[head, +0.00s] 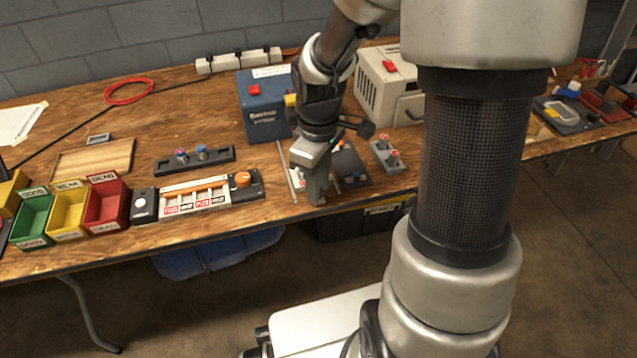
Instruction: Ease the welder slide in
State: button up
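The blue box-shaped unit with a red button (262,108) stands behind my gripper and looks like the welder. A dark slide-like tray (352,167) bearing small cells lies in front of it, partly hidden by my gripper. A thin pale rail (286,170) lies just left of my gripper. My gripper (317,198) points down at the near edge of the table, beside the dark tray's left side. Its fingers are too small and overlapped to show whether they are open or hold anything. I cannot tell whether it touches the tray.
A tester with an orange knob (243,179) sits to the left, with green (33,217), yellow (69,211) and red (107,204) bins beyond it. A black cell holder (194,161) lies behind it. A grey cell block (386,156) and beige unit (391,86) stand right.

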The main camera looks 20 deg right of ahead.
grip_shut()
jog(key=shift+w, duration=0.1)
jog(key=shift+w+p, duration=1)
jog(key=shift+w, duration=2.5)
grip_release()
notch_tip(320, 180, up, 18)
jog(key=p, duration=0.4)
jog(key=shift+f+p, duration=0.25)
jog(key=shift+p, duration=0.1)
